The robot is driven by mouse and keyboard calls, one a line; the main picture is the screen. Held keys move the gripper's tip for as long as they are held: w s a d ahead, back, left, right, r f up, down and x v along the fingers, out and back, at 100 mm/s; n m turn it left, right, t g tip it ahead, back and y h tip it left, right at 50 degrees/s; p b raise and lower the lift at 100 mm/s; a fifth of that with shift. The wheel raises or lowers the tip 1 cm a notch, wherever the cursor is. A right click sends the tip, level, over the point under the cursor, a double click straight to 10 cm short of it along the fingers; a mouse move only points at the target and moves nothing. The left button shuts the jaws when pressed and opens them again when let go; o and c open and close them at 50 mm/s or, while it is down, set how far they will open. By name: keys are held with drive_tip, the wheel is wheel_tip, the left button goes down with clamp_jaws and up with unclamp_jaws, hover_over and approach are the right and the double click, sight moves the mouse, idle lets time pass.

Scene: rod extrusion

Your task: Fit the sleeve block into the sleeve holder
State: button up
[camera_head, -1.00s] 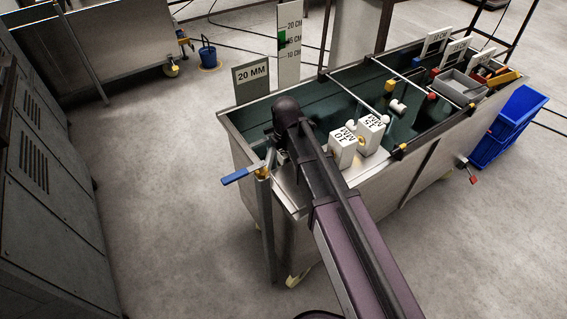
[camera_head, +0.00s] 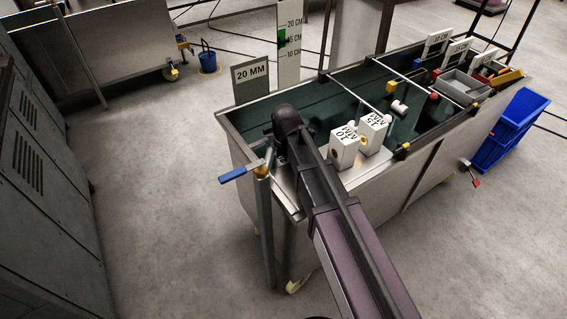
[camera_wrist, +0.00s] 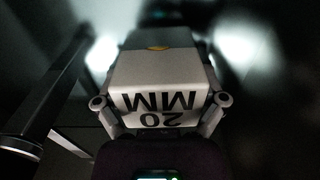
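The sleeve block (camera_wrist: 165,78) is white, marked "20 MM", with a small yellow part at its far top. It fills the middle of the wrist view. My gripper (camera_wrist: 160,104) has a finger on each side of it and is closed on it. In the head view my arm hides both gripper and block. The sleeve holder cannot be made out clearly; the area around the block in the wrist view is dark. Two similar white blocks, "10 MM" (camera_head: 344,148) and "15 MM" (camera_head: 373,133), stand side by side at the trough's near edge.
A metal trough (camera_head: 330,183) holds dark green liquid. A "20 MM" sign (camera_head: 251,73) and a height scale (camera_head: 288,50) stand behind it. A blue-handled lever (camera_head: 240,172) sits at its left corner. A blue bin (camera_head: 510,130) is at right. Floor at left is clear.

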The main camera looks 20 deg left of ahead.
drive_tip(key=shift+r, duration=0.2)
idle(0.4)
wheel_tip(320, 180, up, 12)
drive_tip(key=p, duration=1.2)
idle(0.9)
